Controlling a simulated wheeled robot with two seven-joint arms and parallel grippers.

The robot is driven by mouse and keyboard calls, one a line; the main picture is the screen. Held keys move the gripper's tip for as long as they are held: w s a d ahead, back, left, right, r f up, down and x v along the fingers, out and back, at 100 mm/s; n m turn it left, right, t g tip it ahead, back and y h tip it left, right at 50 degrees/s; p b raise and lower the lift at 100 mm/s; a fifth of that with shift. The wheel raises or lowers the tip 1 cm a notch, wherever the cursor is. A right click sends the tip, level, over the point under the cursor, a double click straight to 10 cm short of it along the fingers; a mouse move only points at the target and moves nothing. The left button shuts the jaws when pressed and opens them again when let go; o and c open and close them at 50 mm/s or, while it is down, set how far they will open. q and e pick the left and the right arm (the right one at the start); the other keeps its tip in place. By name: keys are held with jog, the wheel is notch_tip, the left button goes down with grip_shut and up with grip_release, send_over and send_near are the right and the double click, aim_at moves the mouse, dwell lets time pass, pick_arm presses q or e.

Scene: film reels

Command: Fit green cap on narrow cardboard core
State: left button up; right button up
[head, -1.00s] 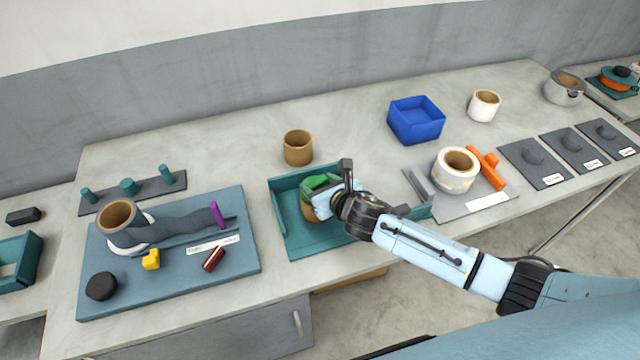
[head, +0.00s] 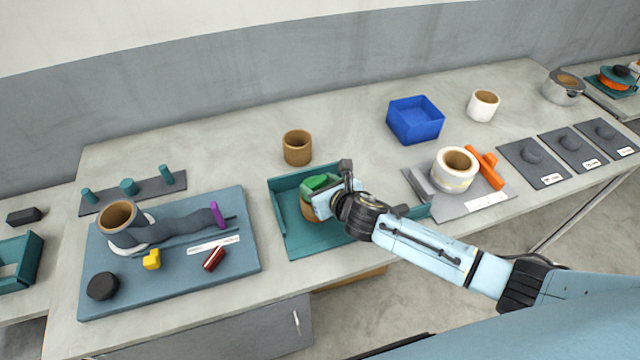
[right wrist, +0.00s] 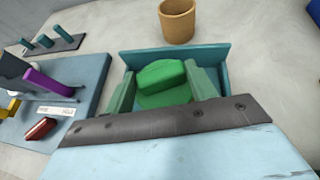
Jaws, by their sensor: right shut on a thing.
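The green cap (head: 318,185) sits at the top of a brown cardboard core (head: 308,209) in the teal tray (head: 293,247). My right gripper (head: 322,196) is shut on the cap, with its fingers at either side. In the right wrist view the cap (right wrist: 163,85) shows between the two green-tinted fingers of the gripper (right wrist: 163,92). The gripper hides much of the core, so I cannot tell whether the cap is fully seated. My left gripper is not in view.
A second brown core (head: 297,147) stands just behind the tray. A blue mat (head: 180,285) with several parts lies to the left. A blue bin (head: 415,120) and a grey plate with a white roll (head: 455,170) stand to the right.

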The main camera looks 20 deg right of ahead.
jog(key=shift+f, duration=0.55)
dwell(0.6)
jog(key=o, duration=0.7)
jog(key=shift+s, duration=0.1)
jog(key=p+v, duration=0.1)
jog(key=v, duration=0.1)
jog(key=shift+s+r+p, duration=0.2)
jog(key=shift+s+p, duration=0.05)
jog(key=shift+p, duration=0.15)
jog(key=p+v, duration=0.3)
jog(key=v, duration=0.5)
jog(key=shift+s+d+f+p, duration=0.1)
jog(key=shift+s+d+p, duration=0.1)
jog(key=shift+p, duration=0.15)
